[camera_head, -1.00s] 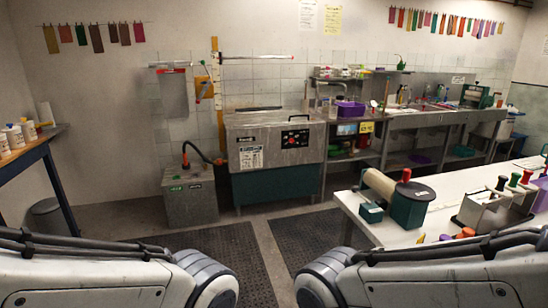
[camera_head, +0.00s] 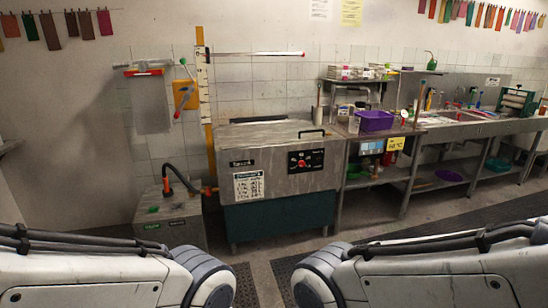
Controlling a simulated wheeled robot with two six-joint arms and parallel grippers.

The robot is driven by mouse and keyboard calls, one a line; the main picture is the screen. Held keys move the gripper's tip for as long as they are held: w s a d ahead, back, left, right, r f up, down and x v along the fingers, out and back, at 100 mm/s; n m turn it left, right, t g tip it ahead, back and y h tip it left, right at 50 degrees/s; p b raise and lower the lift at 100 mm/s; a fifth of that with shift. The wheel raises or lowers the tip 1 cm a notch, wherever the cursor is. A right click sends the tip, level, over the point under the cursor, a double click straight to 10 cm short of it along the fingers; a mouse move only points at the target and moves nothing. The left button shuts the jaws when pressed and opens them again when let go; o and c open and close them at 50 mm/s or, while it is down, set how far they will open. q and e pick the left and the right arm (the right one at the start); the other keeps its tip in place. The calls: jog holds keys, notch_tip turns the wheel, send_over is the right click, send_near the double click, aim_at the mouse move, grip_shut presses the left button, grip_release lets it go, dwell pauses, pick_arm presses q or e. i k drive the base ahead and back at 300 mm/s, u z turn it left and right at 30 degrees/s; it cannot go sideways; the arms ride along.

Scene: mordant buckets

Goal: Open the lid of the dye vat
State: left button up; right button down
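The dye vat (camera_head: 278,172) is a grey metal box on a dark teal base, standing against the back wall in the middle of the view. Its flat lid (camera_head: 262,133) lies shut on top, with a dark handle (camera_head: 311,133) at its right front edge. The vat's front carries a white label and a black panel with red controls. My two arms show only as white and grey links at the bottom left and bottom right. Both grippers are out of view.
A grey box (camera_head: 171,220) with an orange-ended hose stands left of the vat. A shelf with a purple tub (camera_head: 374,121) and a sink counter (camera_head: 470,125) stand to the right. Dark floor mats (camera_head: 245,286) lie in front, with open floor between me and the vat.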

aim_at(259, 131)
jog(key=u, duration=0.05)
jog(key=i, duration=2)
jog(key=u, duration=0.2)
jog(key=i, duration=1.95)
jog(key=u, duration=0.05)
